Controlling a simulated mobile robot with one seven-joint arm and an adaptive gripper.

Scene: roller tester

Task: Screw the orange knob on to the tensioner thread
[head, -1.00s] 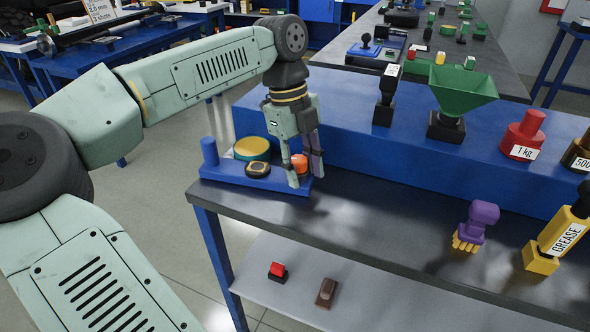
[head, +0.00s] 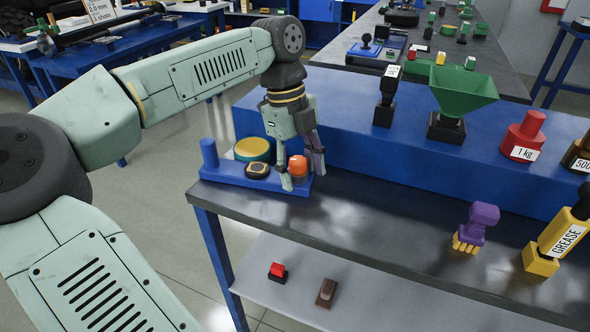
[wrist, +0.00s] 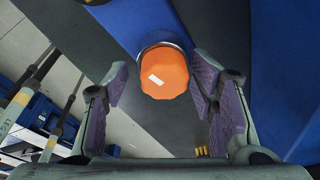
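The orange knob (head: 298,164) sits upright on a darker round part near the right end of the blue tensioner base (head: 234,175). In the wrist view the knob (wrist: 165,74), with a small white mark on top, lies between and slightly beyond the fingertips. A grey rim shows behind it. My gripper (head: 303,174) points down around the knob with its fingers apart. In the wrist view the purple pads of my gripper (wrist: 163,82) stand clear of the knob on both sides. The thread is hidden under the knob; I cannot tell how far it is engaged.
A blue post (head: 209,152), a yellow-topped green disc (head: 252,149) and a black-and-yellow round piece (head: 257,170) stand left of my gripper. The blue raised step (head: 345,130) is close behind. The dark bench top (head: 380,215) to the right is largely free.

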